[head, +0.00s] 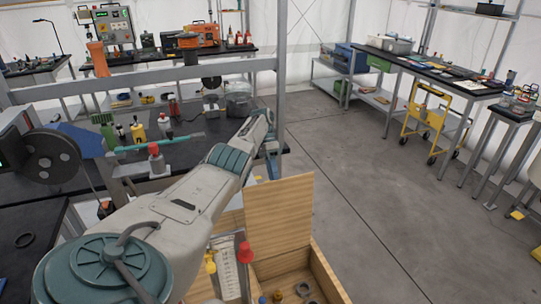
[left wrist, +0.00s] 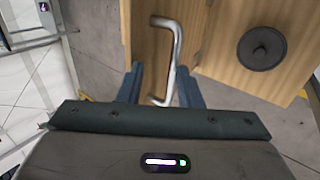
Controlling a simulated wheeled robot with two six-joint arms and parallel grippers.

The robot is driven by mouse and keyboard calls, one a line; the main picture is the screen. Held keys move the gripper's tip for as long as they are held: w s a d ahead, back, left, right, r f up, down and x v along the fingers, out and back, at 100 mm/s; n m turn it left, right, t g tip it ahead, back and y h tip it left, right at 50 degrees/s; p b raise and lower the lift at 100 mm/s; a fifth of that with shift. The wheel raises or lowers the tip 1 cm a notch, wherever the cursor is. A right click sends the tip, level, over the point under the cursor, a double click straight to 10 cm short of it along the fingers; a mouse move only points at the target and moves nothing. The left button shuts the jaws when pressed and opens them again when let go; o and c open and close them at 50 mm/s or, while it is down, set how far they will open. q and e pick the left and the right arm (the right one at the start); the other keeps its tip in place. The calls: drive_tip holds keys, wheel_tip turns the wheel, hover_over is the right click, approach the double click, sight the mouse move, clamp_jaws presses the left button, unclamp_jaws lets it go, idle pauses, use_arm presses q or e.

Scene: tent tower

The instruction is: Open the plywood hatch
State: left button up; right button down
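The plywood hatch (head: 280,212) stands raised at the back of an open plywood box (head: 325,276), whose inside shows. In the left wrist view, a bent metal handle (left wrist: 176,50) crosses a plywood face (left wrist: 145,45). My left gripper (head: 270,160) is just beyond the hatch's top edge in the head view, its fingers partly hidden. In the left wrist view its fingers (left wrist: 160,88) are apart, with the handle between them. The bar lies close to the right finger; I cannot tell whether they touch. My right gripper is not in view.
A ring (head: 303,290) and small items lie in the box. A red-topped item (head: 245,252) stands left of it. A black workbench (head: 60,185) with tools is at left. Open floor (head: 385,205) extends to the right, with a yellow cart (head: 425,120) beyond.

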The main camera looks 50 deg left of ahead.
sight(273, 183)
use_arm(q)
drive_tip(key=shift+s+d+r+p, duration=0.2)
drive_tip(key=shift+s+d+p, duration=0.35)
drive_tip(key=shift+p, duration=0.65)
drive_tip(key=shift+s+d+r+p, duration=0.15)
drive_tip(key=shift+s+d+p, duration=0.35)
drive_tip(key=shift+p, duration=0.7)
drive_tip(key=s+d+p, duration=0.2)
drive_tip(key=s+d, duration=0.7)
drive_tip(key=shift+s+r, duration=0.15)
drive_tip(key=shift+r, duration=0.15)
drive_tip(key=shift+d, duration=0.1)
